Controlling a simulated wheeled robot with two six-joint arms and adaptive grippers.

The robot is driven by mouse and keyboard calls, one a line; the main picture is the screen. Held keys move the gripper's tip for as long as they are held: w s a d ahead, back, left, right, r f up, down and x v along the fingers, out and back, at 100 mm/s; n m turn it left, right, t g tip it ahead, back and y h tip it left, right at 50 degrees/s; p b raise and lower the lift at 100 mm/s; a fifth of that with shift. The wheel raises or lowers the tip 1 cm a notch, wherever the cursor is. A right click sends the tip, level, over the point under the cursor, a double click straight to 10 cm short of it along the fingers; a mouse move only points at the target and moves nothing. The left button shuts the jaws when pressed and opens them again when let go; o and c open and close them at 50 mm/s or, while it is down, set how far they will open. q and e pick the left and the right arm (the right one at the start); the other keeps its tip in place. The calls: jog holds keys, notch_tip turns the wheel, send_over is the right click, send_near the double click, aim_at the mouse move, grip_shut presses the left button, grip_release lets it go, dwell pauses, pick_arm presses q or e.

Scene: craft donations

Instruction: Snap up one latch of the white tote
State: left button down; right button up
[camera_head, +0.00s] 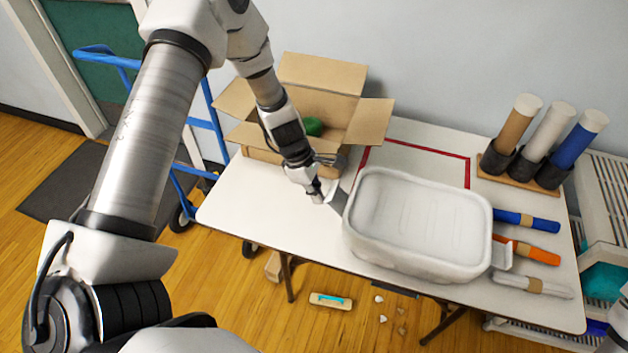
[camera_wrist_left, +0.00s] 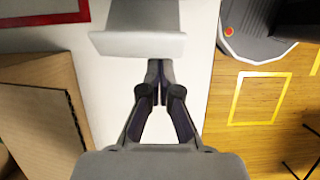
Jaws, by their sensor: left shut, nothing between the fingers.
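The white tote (camera_head: 418,222) stands on the table, right of my left gripper. One latch (camera_head: 338,197) sticks out from its left side as a pale flap, and another (camera_head: 502,256) stands out at its right side. My left gripper (camera_head: 318,198) is shut and empty, just outside the left latch. In the left wrist view the latch (camera_wrist_left: 137,46) is a wide, bent plate just beyond the closed fingertips (camera_wrist_left: 158,66). I cannot tell whether they touch it. My right gripper is not in view.
An open cardboard box (camera_head: 320,80) with something green inside stands behind my left gripper. Rolls (camera_head: 527,220) lie right of the tote, and upright rolls (camera_head: 550,135) stand in a holder behind. The table's front left (camera_head: 270,210) is bare.

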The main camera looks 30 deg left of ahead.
aim_at(327, 196)
pick_arm(q)
jog(key=d+r+p, duration=0.2)
jog(key=shift+w+r+y, duration=0.2)
jog(key=shift+r+y, duration=0.1)
jog(key=shift+d, duration=0.1)
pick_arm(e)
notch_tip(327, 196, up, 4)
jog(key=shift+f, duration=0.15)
pick_arm(q)
jog(key=shift+r+p, duration=0.8)
jog(key=shift+p, duration=0.2)
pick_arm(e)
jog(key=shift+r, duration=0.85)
pick_arm(q)
jog(key=shift+r, duration=0.15)
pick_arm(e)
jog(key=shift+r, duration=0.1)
